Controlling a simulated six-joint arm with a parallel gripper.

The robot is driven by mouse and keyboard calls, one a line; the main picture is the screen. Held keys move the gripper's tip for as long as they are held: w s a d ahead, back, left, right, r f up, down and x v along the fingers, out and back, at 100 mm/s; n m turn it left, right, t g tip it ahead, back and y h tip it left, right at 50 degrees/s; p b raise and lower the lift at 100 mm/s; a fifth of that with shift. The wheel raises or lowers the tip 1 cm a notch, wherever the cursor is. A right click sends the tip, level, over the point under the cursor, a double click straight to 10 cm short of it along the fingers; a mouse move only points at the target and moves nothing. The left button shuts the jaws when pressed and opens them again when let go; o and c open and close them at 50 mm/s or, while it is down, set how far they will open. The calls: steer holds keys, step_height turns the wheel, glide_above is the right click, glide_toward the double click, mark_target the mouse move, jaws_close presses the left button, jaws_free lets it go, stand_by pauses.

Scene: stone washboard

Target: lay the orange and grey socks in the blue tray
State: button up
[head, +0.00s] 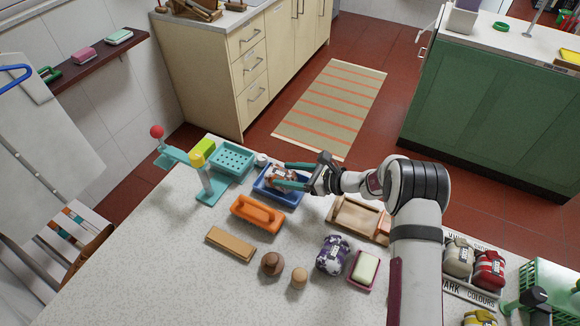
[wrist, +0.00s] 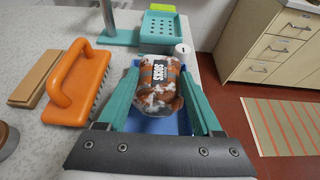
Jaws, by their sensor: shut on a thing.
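The orange and grey socks (head: 283,179) are a rolled bundle with white patches and a dark label reading SOCKS. In the wrist view the bundle (wrist: 160,88) sits between the two teal fingers of my gripper (wrist: 158,75). In the head view my gripper (head: 281,174) reaches in from the right and is shut on the bundle. The blue tray (head: 277,199) is directly under the bundle, and its floor also shows in the wrist view (wrist: 160,126). I cannot tell whether the bundle touches the tray floor.
An orange brush (head: 258,213) lies close in front of the tray. A teal drainer (head: 232,160) and a teal stand (head: 212,187) are to its left. A purple and white bundle (head: 333,255) and a pink soap dish (head: 363,270) lie nearer.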

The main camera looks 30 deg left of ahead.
steer(key=shift+f, duration=0.15)
steer(key=o, duration=1.6)
steer(key=shift+c, duration=0.2)
steer(key=v, duration=1.5)
steer(key=shift+d, duration=0.4)
steer(key=s+d+r+n+g+h, duration=0.1)
steer(key=s+d+r+n+h, duration=0.25)
steer(key=s+r, duration=0.35)
steer(key=s+d+r+n+g+h, duration=0.15)
steer(key=s+r+n, duration=0.3)
steer(key=s, duration=0.45)
steer(key=s+d+n+t+h, duration=0.2)
steer(key=s+d+n+h, duration=0.2)
steer(key=s+d, duration=0.7)
steer(key=s+h, duration=0.2)
steer(key=s, duration=0.1)
steer(key=shift+s+d+r+h, duration=0.25)
steer(key=shift+s+d+h, duration=0.05)
steer(key=shift+s+d, duration=0.1)
